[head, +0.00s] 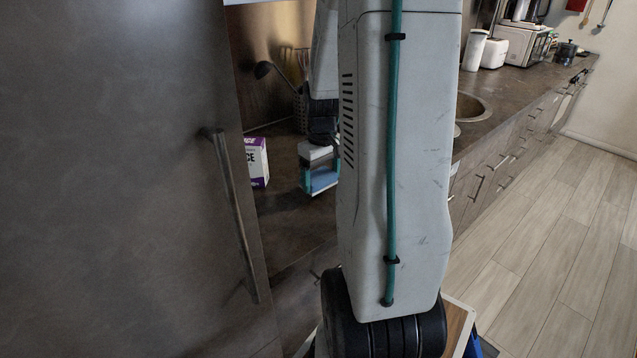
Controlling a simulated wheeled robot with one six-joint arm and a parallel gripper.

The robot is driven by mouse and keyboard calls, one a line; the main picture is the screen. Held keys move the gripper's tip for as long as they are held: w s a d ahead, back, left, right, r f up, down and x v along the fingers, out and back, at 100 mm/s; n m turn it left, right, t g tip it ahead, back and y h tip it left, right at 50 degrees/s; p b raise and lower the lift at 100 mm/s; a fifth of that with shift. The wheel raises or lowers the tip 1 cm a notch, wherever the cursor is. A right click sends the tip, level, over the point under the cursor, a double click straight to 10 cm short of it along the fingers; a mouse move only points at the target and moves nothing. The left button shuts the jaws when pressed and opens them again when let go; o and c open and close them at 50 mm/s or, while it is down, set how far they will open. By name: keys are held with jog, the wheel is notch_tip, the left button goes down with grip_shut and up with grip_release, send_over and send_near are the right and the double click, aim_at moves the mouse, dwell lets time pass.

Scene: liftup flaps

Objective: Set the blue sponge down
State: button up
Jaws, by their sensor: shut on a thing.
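My gripper (321,182) is over the dark countertop, left of my large pale arm link. Its pale body has teal fingers, and they are shut on the blue sponge (323,181). Only a small blue patch of the sponge shows between the fingers. The sponge is at or just above the countertop (290,215); I cannot tell whether it touches. My arm link hides the counter to the right of the gripper.
A white and purple box (256,162) stands on the counter just left of my gripper. A utensil holder (301,108) with a ladle is behind. A tall dark door with a handle (233,215) fills the left. A sink (472,108) is at right.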

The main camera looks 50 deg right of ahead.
aim_at(322, 177)
jog(key=shift+f, duration=1.3)
jog(key=shift+f, duration=0.15)
jog(key=o, duration=0.8)
jog(key=shift+o, duration=0.2)
notch_tip(322, 177, up, 12)
jog(key=shift+r, duration=0.15)
